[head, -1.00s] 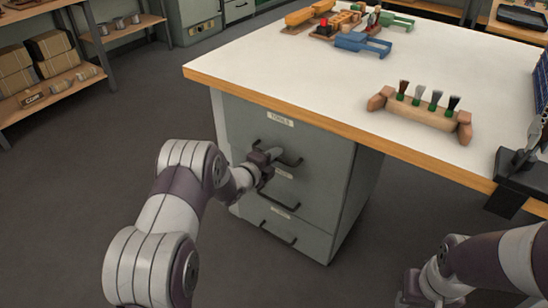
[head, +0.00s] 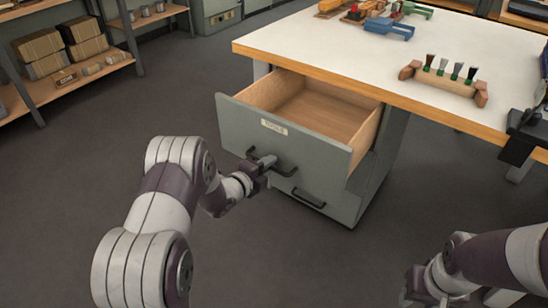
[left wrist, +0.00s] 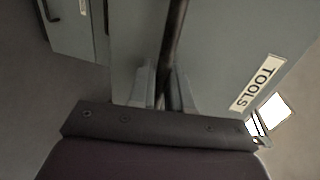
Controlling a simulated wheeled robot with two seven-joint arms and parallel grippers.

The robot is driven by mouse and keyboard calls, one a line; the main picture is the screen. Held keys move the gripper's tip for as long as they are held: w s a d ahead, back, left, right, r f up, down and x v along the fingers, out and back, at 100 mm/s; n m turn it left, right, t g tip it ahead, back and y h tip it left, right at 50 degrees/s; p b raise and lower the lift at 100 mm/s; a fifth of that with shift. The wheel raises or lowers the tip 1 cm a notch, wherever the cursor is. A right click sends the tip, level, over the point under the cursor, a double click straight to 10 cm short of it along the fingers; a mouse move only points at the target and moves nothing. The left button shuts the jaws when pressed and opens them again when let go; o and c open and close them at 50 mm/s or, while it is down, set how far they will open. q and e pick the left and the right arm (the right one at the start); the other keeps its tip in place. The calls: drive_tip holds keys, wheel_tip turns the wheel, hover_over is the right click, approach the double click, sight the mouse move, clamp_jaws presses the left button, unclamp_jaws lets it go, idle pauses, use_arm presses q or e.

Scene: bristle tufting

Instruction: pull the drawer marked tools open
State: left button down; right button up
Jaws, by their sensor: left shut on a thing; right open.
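The drawer marked tools (head: 308,142) stands well out from the grey cabinet under the bench. Its inside is bare wood and looks empty. Its TOOLS label (head: 274,127) also shows in the left wrist view (left wrist: 257,84). My left gripper (head: 264,164) is shut on the dark bar handle (head: 284,171) of this drawer. In the left wrist view the handle (left wrist: 172,50) runs between the two fingers (left wrist: 163,90). My right gripper (head: 416,283) is low at the right, away from the cabinet, and its fingers are hard to make out.
A lower drawer handle (head: 309,198) shows below the open drawer. The white bench top (head: 380,62) carries a wooden holder with brushes (head: 442,79) and several tools at the back. Shelves with boxes (head: 40,50) stand at the left. The floor before the cabinet is clear.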

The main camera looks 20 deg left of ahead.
use_arm(q)
drive_tip(key=f+p+v, duration=0.1)
drive_tip(key=v, duration=0.5)
drive_tip(key=shift+s, duration=0.2)
drive_tip(key=shift+f, duration=0.15)
drive_tip(key=c, duration=1.3)
unclamp_jaws()
drive_tip(key=p+v, duration=0.3)
drive_tip(key=v, duration=0.9)
drive_tip(key=shift+s+a+p, duration=0.15)
drive_tip(key=shift+s+p, duration=0.2)
